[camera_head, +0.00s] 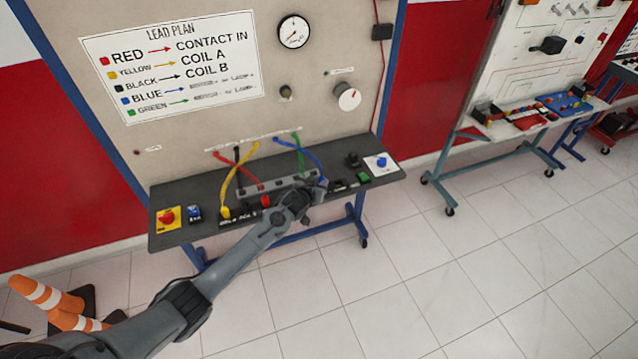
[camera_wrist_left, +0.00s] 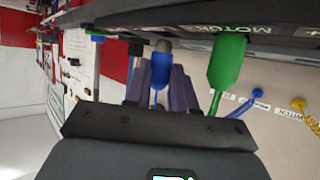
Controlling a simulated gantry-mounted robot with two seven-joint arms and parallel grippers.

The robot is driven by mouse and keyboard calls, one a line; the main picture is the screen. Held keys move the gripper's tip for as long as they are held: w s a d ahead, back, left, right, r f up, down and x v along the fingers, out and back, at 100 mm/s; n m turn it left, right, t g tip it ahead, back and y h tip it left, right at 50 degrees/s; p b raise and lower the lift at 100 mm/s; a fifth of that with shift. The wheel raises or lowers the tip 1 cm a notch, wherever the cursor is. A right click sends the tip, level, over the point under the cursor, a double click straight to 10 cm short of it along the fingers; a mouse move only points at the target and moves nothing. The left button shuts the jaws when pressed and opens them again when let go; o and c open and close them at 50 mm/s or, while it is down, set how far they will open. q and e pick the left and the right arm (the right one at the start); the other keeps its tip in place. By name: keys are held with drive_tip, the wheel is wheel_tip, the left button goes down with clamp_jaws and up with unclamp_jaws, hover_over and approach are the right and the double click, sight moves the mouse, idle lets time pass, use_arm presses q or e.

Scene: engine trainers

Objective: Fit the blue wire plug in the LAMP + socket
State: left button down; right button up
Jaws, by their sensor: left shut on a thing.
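The blue wire plug (camera_wrist_left: 161,70) stands between the jaws of my left gripper (camera_wrist_left: 161,88) in the left wrist view, its grey tip close to the dark strip. In the head view my left gripper (camera_head: 312,190) is over the right part of the shelf, shut on the plug; the blue wire (camera_head: 303,152) arcs from the panel to it. Whether the tip is inside a socket cannot be told. The LAMP + socket and its label cannot be made out; a MOTOR label (camera_wrist_left: 269,30) shows beside the green plug (camera_wrist_left: 228,62). My right gripper is not in view.
Red, black, yellow and green wires cross the shelf (camera_head: 165,191) near the gripper. The green plug is close beside the jaws. A black knob (camera_head: 353,159) and a white plate with a blue knob (camera_head: 381,163) are to the right. The lead plan (camera_head: 172,68) hangs above.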

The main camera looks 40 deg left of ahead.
use_arm(q)
drive_tip(key=shift+f, duration=0.15)
idle(0.7)
drive_tip(key=shift+f+b, duration=0.45)
drive_tip(key=shift+f, duration=0.25)
drive_tip(key=c, duration=1.2)
unclamp_jaws()
drive_tip(key=shift+o, duration=0.2)
drive_tip(key=shift+s+d+r+p, duration=0.1)
drive_tip(key=shift+s+r+p, duration=0.3)
drive_tip(key=shift+p, duration=0.45)
drive_tip(key=p+v, duration=0.2)
drive_tip(key=p, duration=0.1)
drive_tip(key=shift+r, duration=0.3)
drive_tip(key=shift+p+v, duration=0.8)
drive_tip(key=shift+p, duration=0.25)
